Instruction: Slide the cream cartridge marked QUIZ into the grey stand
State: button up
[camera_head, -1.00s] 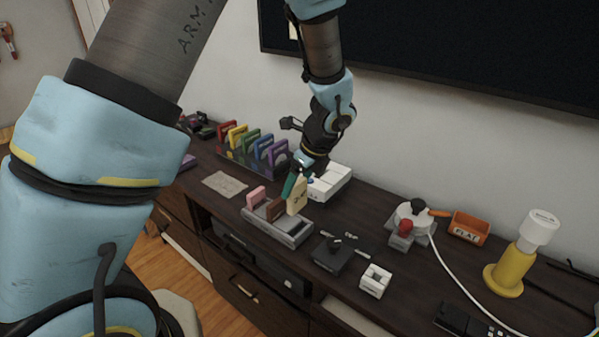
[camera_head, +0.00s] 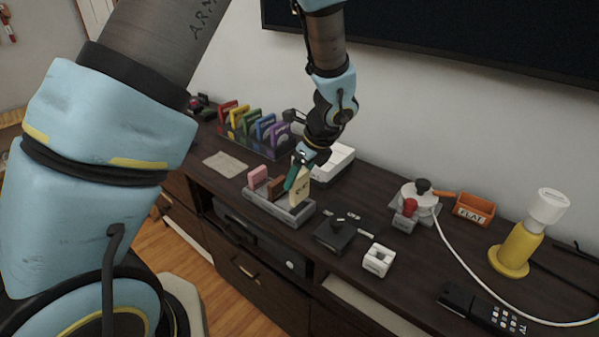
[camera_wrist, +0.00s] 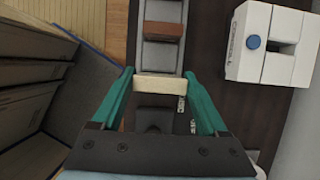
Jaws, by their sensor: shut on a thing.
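The cream cartridge (camera_head: 299,191) is upright in my gripper (camera_head: 297,174), at the right end of the grey stand (camera_head: 283,214). In the wrist view the cartridge's cream top edge (camera_wrist: 160,84) spans between my teal fingers (camera_wrist: 160,100), which are shut on it. Its printed mark is too small to read. The grey stand (camera_wrist: 149,58) runs away beneath it. I cannot tell whether its lower edge is inside the stand's slot. A pink cartridge (camera_head: 258,176) and a brown cartridge (camera_head: 276,187) stand in other slots of the stand.
A white device (camera_head: 336,161) with a blue button lies behind the stand. A rack of coloured cartridges (camera_head: 256,138) is at the back left. A black switch box (camera_head: 337,232) and a white block (camera_head: 378,260) sit to the right. A beige cloth (camera_head: 225,164) lies left.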

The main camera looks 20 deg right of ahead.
aim_at(302, 188)
jog(key=shift+f+b, duration=0.3)
jog(key=shift+f, duration=0.4)
jog(key=shift+p, duration=0.45)
dwell(1.1)
jog(key=shift+f+b, duration=1.65)
jog(key=shift+f, duration=0.6)
jog(key=o, duration=1.2)
jog(key=shift+o, duration=0.2)
jog(key=v, duration=1)
jog(key=shift+s+r+b, duration=0.2)
jog(key=shift+r+b, duration=0.15)
jog(key=shift+b, duration=0.05)
